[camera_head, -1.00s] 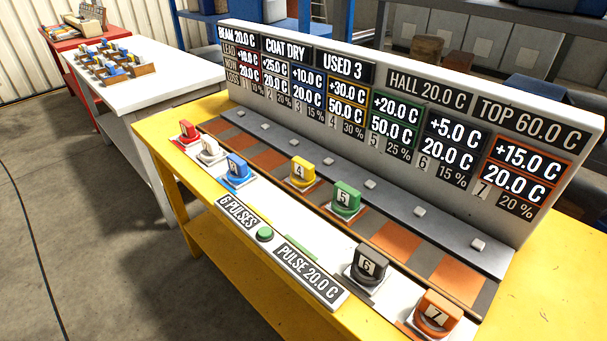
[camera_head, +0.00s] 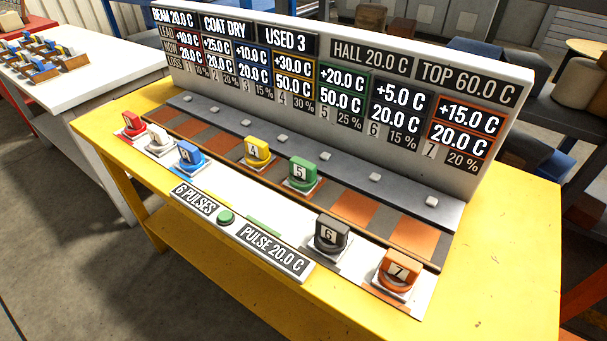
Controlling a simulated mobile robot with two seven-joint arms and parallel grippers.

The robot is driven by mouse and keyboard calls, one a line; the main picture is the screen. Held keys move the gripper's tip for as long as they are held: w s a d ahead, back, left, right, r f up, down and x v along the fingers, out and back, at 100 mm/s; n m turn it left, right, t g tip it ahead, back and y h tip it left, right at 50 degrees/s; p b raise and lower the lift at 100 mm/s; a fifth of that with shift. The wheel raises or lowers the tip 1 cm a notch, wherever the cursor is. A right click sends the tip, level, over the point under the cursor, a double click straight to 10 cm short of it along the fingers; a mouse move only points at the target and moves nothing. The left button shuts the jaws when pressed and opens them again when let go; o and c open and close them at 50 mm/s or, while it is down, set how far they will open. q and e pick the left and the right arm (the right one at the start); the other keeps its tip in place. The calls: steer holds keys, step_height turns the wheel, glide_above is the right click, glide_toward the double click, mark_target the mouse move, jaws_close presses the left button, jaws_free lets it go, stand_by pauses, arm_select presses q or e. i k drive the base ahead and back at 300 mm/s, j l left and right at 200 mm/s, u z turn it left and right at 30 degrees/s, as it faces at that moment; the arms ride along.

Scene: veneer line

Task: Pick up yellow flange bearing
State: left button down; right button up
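The yellow flange bearing (camera_head: 257,152), labelled 4, sits on the dark and orange striped strip at the middle of the yellow table. It stands a little farther back than the blue bearing (camera_head: 190,159) on its left. The green bearing (camera_head: 303,174), labelled 5, is to its right, also on the strip. Neither of my grippers shows in the head view.
Red (camera_head: 134,125), white (camera_head: 160,140), black (camera_head: 331,234) and orange (camera_head: 397,270) bearings stand along the front white strip. A green button (camera_head: 226,217) lies in front. A display board (camera_head: 330,85) rises behind. The yellow table (camera_head: 500,260) is clear at right.

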mark_target(258, 157)
steer(key=k+j+u, duration=0.1)
steer(key=j, duration=0.3)
steer(key=k+j, duration=0.2)
steer(key=j, duration=0.15)
steer(key=k+j+u, duration=0.15)
steer(key=j, duration=0.25)
